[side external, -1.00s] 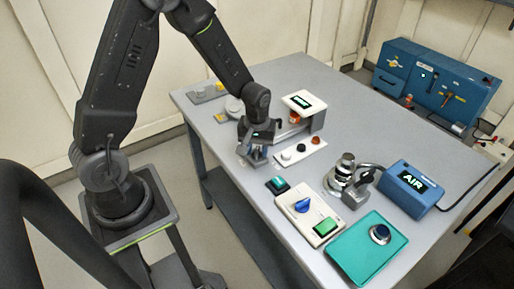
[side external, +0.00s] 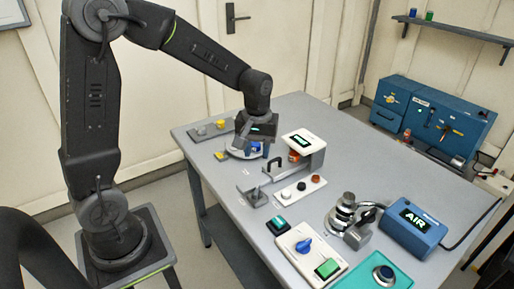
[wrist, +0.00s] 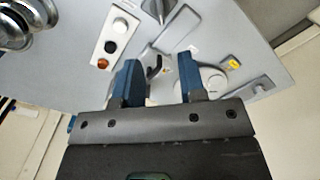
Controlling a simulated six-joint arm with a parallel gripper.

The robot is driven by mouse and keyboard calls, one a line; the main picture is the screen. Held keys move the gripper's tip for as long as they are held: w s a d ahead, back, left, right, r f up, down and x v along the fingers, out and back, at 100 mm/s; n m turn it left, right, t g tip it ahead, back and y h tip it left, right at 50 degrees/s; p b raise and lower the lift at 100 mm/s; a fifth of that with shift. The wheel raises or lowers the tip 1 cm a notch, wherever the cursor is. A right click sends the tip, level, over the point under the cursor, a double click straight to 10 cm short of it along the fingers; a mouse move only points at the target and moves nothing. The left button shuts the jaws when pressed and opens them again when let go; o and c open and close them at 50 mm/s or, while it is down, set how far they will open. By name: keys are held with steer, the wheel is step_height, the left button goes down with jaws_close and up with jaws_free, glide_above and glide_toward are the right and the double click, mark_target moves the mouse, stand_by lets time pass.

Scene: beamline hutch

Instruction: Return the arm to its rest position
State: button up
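My gripper (side external: 256,150) hangs over the far left part of the grey table, fingers pointing down. In the wrist view my gripper (wrist: 158,75) shows two blue fingers apart with a clear gap and nothing held between them. The arm is bent, with its forearm sloping down toward the table. A round grey-white disc (wrist: 213,82) shows beside the right finger in the wrist view. In the side view it is partly hidden behind the gripper. No marker of the rest position is visible.
Near the gripper stand a display stand (side external: 303,141), a black handle (side external: 272,166) and a button strip (side external: 298,190). A blue AIR box (side external: 416,226), a metal stacked fixture (side external: 345,212), a switch box (side external: 305,252) and a teal tray (side external: 400,278) fill the near right. Bare table (side external: 345,150) lies right of the stand.

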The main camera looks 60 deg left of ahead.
steer(key=shift+r, duration=0.15)
steer(key=s+d+r+m+t, duration=0.2)
steer(key=s+d+r+m, duration=0.1)
steer(key=s, duration=0.5)
steer(key=s+d+r+m+t, duration=0.3)
steer(key=s+r+m, duration=0.3)
steer(key=s+r, duration=0.2)
steer(key=shift+s+d+t, duration=0.2)
steer(key=shift+d+t, duration=0.1)
